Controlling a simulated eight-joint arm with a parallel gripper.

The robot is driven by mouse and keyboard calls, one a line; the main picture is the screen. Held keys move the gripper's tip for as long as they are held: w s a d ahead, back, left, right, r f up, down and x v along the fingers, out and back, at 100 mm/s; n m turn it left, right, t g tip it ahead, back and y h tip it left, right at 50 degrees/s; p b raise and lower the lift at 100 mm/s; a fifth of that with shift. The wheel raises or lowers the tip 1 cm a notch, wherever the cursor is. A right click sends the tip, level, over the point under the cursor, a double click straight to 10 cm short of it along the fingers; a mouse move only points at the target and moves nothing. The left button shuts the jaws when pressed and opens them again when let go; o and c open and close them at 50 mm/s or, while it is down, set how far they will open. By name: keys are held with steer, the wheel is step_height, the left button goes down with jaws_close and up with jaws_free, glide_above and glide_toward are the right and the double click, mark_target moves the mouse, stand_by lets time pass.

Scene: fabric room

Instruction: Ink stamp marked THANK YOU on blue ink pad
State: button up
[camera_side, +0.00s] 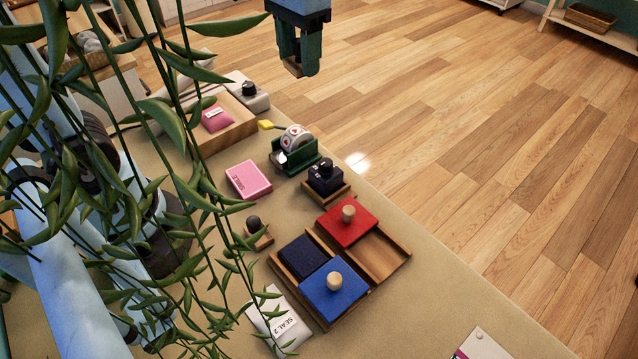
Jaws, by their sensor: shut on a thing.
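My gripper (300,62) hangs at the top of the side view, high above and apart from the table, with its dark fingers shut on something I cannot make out. A dark blue pad surface (298,254) lies uncovered in a wooden tray (312,312). A blue lid (322,296) with a wooden knob sits in that tray beside it. A small stamp with a dark knob (254,226) on a wooden block stands left of the tray. A black stamp-like thing (325,177) stands in a small wooden holder. I cannot read THANK YOU on anything.
A red lid (338,231) with a wooden knob sits in a second tray, whose other compartment (385,258) is bare. A pink box (248,180), a green tape dispenser (297,157) and a white SEAL 2 packet (276,318) lie nearby. Plant leaves (190,190) hide the left side.

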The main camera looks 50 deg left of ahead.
steer(key=s+d+f, duration=0.3)
steer(key=d, duration=0.3)
steer(key=s+d+f, duration=0.2)
steer(key=d+f, duration=0.1)
steer(key=d, duration=0.3)
steer(key=n, duration=0.1)
glide_above(304, 254)
steer(key=f, duration=0.4)
steer(key=shift+w+f, duration=0.3)
steer(key=shift+f, duration=0.1)
steer(key=shift+s+f+n, duration=0.3)
steer(key=shift+f, duration=1.75)
steer(key=shift+f, duration=0.45)
steer(key=shift+r, duration=3.55)
steer(key=shift+w, duration=0.1)
